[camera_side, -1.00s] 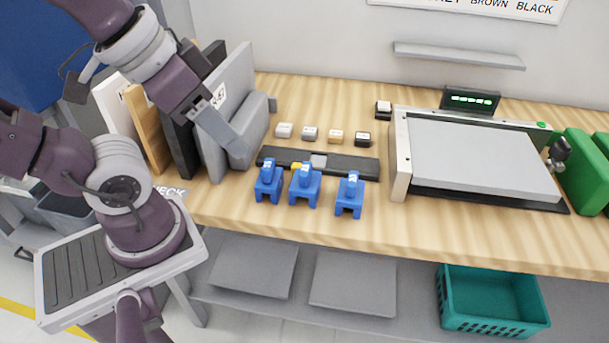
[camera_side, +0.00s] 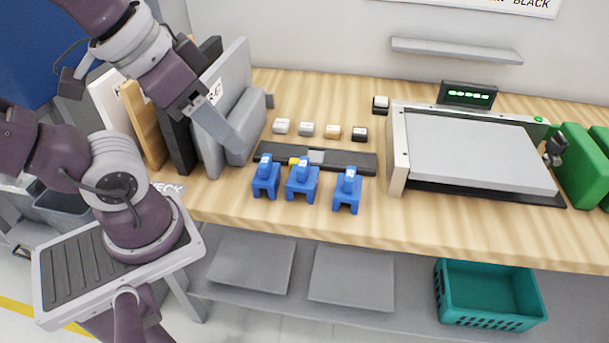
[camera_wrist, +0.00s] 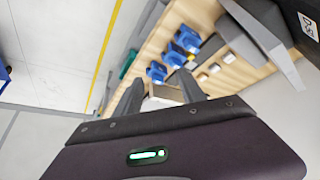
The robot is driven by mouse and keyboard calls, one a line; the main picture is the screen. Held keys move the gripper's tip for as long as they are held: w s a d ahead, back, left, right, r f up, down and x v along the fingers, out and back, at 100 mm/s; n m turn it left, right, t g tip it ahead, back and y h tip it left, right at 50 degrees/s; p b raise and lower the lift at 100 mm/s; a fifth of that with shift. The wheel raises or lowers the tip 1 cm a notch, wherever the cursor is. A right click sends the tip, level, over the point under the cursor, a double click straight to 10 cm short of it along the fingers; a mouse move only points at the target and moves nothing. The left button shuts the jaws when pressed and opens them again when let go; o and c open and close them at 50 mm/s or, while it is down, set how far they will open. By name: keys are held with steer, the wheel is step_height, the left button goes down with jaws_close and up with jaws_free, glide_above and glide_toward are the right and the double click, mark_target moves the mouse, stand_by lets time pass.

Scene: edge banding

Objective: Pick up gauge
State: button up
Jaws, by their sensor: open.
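Three blue notched blocks, which look like the gauges, stand in a row near the bench's front edge: left (camera_side: 265,181), middle (camera_side: 302,184) and right (camera_side: 346,194). Each has a small pale mark on top. Which one the task means I cannot tell. The blue blocks also show in the wrist view (camera_wrist: 157,73), beyond the fingers. My gripper (camera_side: 234,142) is to the left of the blocks, in front of upright grey panels, and apart from the blocks. In the wrist view my gripper (camera_wrist: 162,92) has its two fingers spread, with nothing held between them.
A dark bar (camera_side: 345,162) lies just behind the blocks. Several small cubes (camera_side: 306,129) sit behind it. Upright panels (camera_side: 240,85) stand at the left, close to my gripper. A grey-topped machine (camera_side: 475,155) is at the right. A teal crate (camera_side: 490,295) is below.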

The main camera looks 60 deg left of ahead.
steer(key=shift+o, duration=1.1)
steer(key=n+g, duration=0.4)
steer(key=n, duration=0.3)
glide_toward(304, 172)
steer(key=shift+w+a, duration=0.4)
steer(key=shift+a, duration=0.4)
steer(key=shift+n+g, duration=0.8)
steer(key=shift+n, duration=0.1)
steer(key=w+f, duration=0.1)
steer(key=f, duration=0.1)
steer(key=w+a+f, duration=0.1)
steer(key=f, duration=0.1)
steer(key=w+f, duration=0.1)
steer(key=f, duration=0.1)
steer(key=shift+a+f, duration=0.1)
steer(key=shift+a, duration=0.25)
steer(key=f, duration=0.7)
steer(key=shift+s+d, duration=0.25)
steer(key=shift+s, duration=0.05)
steer(key=c, duration=1.2)
step_height(304, 172, up, 10)
steer(key=shift+r, duration=0.1)
steer(key=shift+c, duration=0.2)
